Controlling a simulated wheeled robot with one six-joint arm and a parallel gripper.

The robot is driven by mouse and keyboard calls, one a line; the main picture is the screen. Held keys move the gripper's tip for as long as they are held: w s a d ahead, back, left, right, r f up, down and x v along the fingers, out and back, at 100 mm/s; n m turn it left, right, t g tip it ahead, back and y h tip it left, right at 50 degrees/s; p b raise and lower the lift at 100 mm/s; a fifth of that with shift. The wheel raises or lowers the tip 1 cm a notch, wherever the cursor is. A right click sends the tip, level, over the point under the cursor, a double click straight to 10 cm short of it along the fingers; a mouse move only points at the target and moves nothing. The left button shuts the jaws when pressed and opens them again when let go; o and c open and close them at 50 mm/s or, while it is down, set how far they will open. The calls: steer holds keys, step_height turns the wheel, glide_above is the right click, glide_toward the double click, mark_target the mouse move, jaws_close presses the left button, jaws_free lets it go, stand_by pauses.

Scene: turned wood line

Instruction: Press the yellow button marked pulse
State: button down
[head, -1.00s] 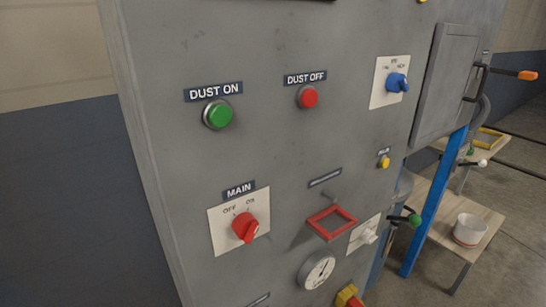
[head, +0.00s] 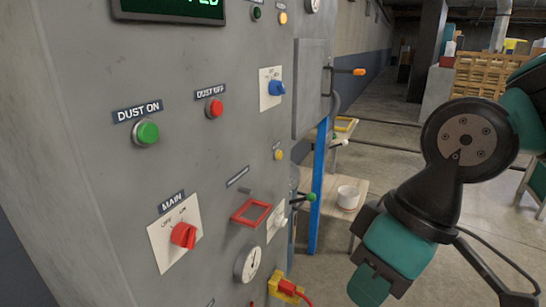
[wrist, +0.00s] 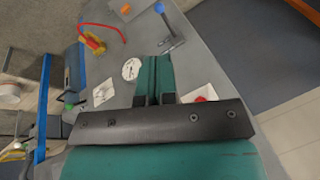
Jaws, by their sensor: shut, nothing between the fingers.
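A small yellow button (head: 278,154) with a small dark label above it sits on the grey cabinet front, below the blue rotary switch. The label is too small to read for certain. The button does not show in the wrist view. My gripper (wrist: 155,62) is shut and empty in the wrist view, its teal fingers together in front of the cabinet's lower part. In the head view my arm comes in from the right, its teal end low and right of the button, apart from it.
Nearby are a red frame (head: 251,212), blue switch (head: 276,88), red button (head: 215,108), green button (head: 147,132), red main switch (head: 184,235) and gauge (head: 247,263). An orange-handled lever (head: 357,72) juts out right. Another yellow button (head: 283,18) is higher up. A red-corded plug (head: 287,288) sits low.

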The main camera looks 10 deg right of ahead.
mark_target(279, 155)
steer(key=w+f+t+y+p, duration=0.15)
steer(key=w+t, duration=0.55)
steer(key=w, duration=1.5)
steer(key=w+d+f+t+h+p, duration=0.1)
steer(key=w+d+f+t+h, duration=0.1)
steer(key=w+d+t, duration=0.5)
steer(key=w+d+h, duration=0.1)
steer(key=w+d, duration=0.1)
steer(key=w, duration=0.4)
steer(key=shift+w+d+f+n, duration=0.15)
steer(key=shift+f+n, duration=0.15)
steer(key=shift+f, duration=0.05)
steer(key=shift+p, duration=0.3)
steer(key=w+a+p, duration=0.3)
steer(key=w+a, duration=0.2)
steer(key=a, duration=0.2)
steer(key=shift+p, duration=0.3)
steer(key=shift+w+a, duration=0.15)
steer(key=shift+a, duration=0.05)
